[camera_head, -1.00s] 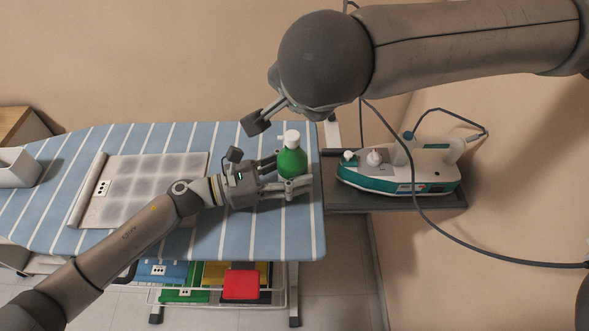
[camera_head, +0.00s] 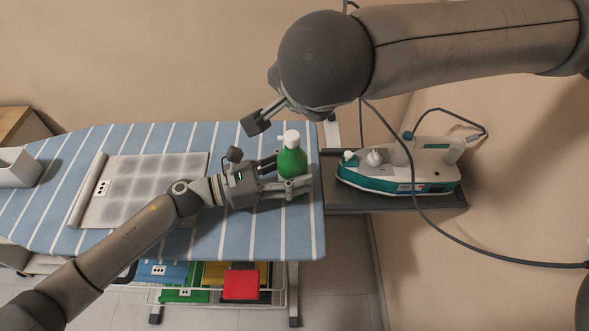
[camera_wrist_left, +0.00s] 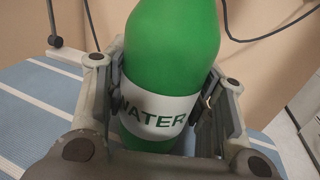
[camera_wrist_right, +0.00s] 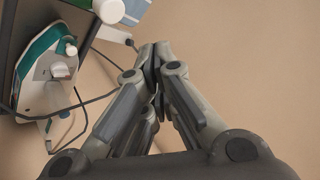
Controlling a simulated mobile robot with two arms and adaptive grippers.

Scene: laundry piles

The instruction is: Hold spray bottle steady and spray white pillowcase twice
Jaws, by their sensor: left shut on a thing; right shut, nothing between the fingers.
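The green spray bottle (camera_head: 292,162) with a white top stands upright near the right end of the ironing board. My left gripper (camera_head: 285,175) is shut around its body. In the left wrist view the bottle (camera_wrist_left: 172,45) shows a white WATER label between the fingers. A white pillowcase (camera_head: 145,185) lies flat on the board left of the bottle, with greyish patches in a grid, partly behind my left arm. My right gripper (camera_wrist_right: 157,60) is shut and empty. In the head view it is up above the board, near the bottle's upper left.
The striped blue ironing board (camera_head: 300,235) carries these things. A teal and white iron (camera_head: 400,172) stands on a dark shelf to the right, its cord hanging along the wall. A white bin (camera_head: 18,167) is at the far left. Folded coloured cloths (camera_head: 241,285) lie on a rack below.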

